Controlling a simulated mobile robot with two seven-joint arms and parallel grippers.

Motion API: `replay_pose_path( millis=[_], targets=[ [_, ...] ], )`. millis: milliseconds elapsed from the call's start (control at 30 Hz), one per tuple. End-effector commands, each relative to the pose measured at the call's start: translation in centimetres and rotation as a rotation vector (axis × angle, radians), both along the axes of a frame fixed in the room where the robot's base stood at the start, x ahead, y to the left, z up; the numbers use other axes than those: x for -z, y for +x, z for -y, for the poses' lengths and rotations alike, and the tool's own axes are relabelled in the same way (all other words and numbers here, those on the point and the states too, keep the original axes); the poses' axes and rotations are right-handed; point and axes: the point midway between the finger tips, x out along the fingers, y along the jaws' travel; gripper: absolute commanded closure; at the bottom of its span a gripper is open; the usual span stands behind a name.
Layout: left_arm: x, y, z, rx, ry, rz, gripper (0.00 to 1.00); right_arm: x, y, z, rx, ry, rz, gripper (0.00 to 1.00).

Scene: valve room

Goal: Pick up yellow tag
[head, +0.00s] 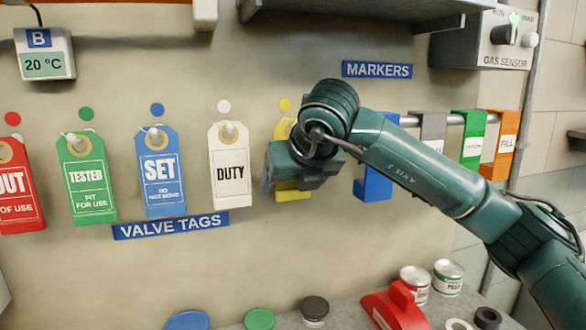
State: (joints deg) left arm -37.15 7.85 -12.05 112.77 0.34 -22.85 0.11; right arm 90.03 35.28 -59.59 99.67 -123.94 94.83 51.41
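The yellow tag (293,194) hangs on the wall board at the right end of the row of valve tags, under a yellow dot. My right arm reaches in from the right, and its gripper (275,172) is in front of the yellow tag. It covers the tag's middle; only bits at the top and the lower edge show. The fingers are turned away, so I cannot tell whether they are open or touch the tag. My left gripper is out of view.
The white DUTY tag (231,172) hangs just left of my gripper, with blue SET (161,190), green TESTED (86,185) and red (20,200) tags further left. A rail (455,119) with coloured markers runs behind my arm. Below, a bench (345,312) holds cans and a red tool.

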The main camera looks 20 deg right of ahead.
Motion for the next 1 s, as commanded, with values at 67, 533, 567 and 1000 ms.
replay_pose_path(
  millis=[67,533,567,1000],
  targets=[
    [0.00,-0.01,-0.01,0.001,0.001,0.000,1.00,-0.03,-0.01,0.00,0.000,0.000,0.000,0.30],
    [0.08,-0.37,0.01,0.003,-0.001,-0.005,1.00,-0.06,-0.04,-0.01,0.000,0.000,0.000,0.65],
    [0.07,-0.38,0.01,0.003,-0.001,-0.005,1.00,-0.06,-0.04,-0.01,0.000,0.000,0.000,0.66],
    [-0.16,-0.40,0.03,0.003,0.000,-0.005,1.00,-0.78,0.09,0.57,-0.001,0.001,0.000,0.66]
  ],
)
